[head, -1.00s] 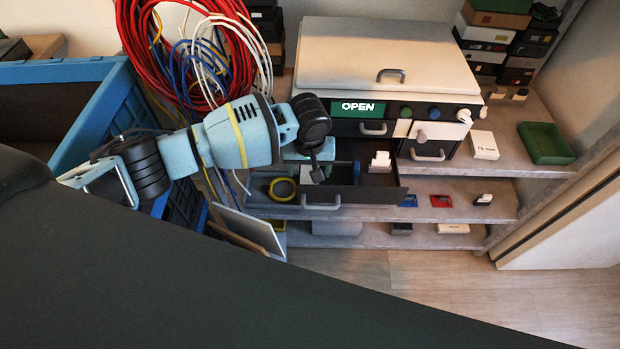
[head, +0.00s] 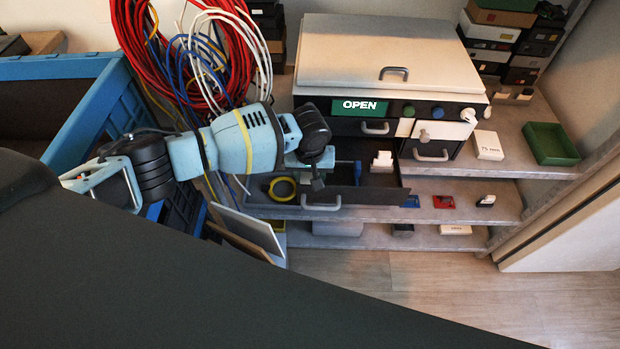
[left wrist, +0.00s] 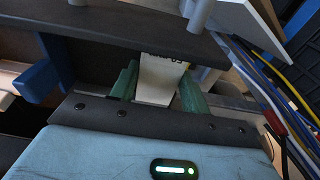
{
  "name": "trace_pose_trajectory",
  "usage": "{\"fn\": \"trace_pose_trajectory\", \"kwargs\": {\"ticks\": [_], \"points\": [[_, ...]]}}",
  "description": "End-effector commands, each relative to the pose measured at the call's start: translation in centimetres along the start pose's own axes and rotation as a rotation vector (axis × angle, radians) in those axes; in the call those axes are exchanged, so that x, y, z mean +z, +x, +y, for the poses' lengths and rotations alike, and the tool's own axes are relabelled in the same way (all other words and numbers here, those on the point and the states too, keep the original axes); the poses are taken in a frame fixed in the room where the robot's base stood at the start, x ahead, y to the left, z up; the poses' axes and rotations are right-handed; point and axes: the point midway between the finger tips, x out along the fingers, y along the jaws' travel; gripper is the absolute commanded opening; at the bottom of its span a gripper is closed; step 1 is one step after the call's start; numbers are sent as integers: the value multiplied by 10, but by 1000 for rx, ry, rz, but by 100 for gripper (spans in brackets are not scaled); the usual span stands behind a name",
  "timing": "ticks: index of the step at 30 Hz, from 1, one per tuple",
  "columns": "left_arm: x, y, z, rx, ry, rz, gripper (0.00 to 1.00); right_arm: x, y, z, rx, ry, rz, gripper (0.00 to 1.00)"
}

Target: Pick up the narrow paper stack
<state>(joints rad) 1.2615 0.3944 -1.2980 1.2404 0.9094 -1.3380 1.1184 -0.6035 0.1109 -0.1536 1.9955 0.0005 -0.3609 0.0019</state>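A narrow white paper stack (left wrist: 160,82) with dark print near its top edge shows between the green fingers of my left gripper (left wrist: 160,90) in the left wrist view. The fingers stand apart, one on each side of it; a thin gap seems to show at the right finger, and contact cannot be told for sure. In the head view my left gripper (head: 318,183) is over the left part of the open drawer (head: 365,196), and hides the stack there. A white paper piece (head: 382,160) stands farther right in the drawer. My right gripper is not in view.
A yellow tape ring (head: 282,189) lies in the drawer left of my gripper. A blue part (head: 357,170) is close on the right. Cables (head: 190,60) hang behind my arm. A white box (head: 488,145) and green tray (head: 550,144) sit on the shelf at right.

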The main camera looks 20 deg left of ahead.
Motion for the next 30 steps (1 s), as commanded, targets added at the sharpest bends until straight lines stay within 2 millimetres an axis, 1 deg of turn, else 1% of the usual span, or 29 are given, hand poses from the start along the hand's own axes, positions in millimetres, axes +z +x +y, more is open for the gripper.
{"fn": "trace_pose_trajectory", "kwargs": {"ticks": [1,5,11,14,17,24,27,30], "points": [[0,0,0,0,0,0,40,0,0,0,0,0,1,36],[0,0,0,0,0,-1,22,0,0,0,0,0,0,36],[0,0,0,0,0,0,21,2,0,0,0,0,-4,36],[-1,-5,0,0,0,0,21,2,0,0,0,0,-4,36],[-3,-17,0,2,0,2,21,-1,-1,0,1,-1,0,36],[-9,-63,0,3,0,5,21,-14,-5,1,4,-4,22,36],[-10,-79,0,3,0,5,21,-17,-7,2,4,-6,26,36],[-12,-91,0,2,0,3,21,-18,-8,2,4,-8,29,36]]}}
